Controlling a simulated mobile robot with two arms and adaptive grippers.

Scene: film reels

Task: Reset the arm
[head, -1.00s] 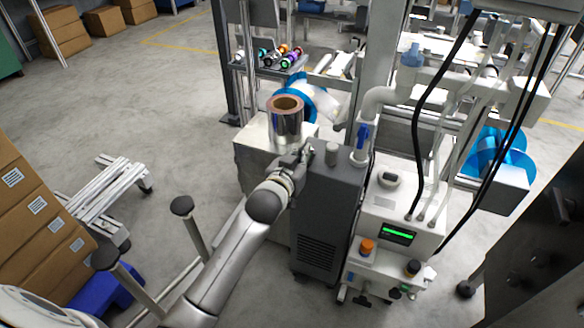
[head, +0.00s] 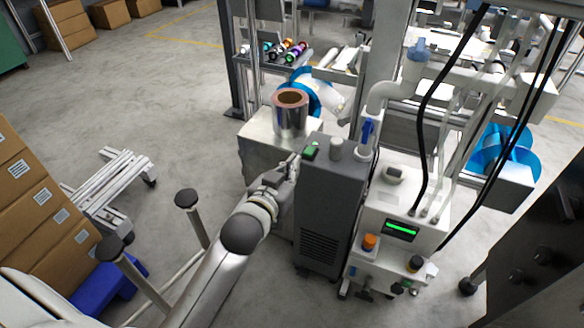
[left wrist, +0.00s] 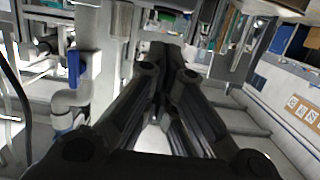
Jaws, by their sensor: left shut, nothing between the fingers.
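My left gripper (head: 291,165) is shut and empty. In the head view it is beside the upper left edge of a dark grey cabinet (head: 325,215). A green button (head: 311,150) shows on the cabinet top, just right of the gripper. In the left wrist view the closed fingers (left wrist: 162,60) point away from the camera, with nothing between them. My right gripper is not in view.
A silver film reel (head: 290,117) stands on a white block behind the gripper. A white machine with a green display (head: 400,230) and black cables is to the right. Cardboard boxes (head: 40,215) stand at left. Floor between is partly clear.

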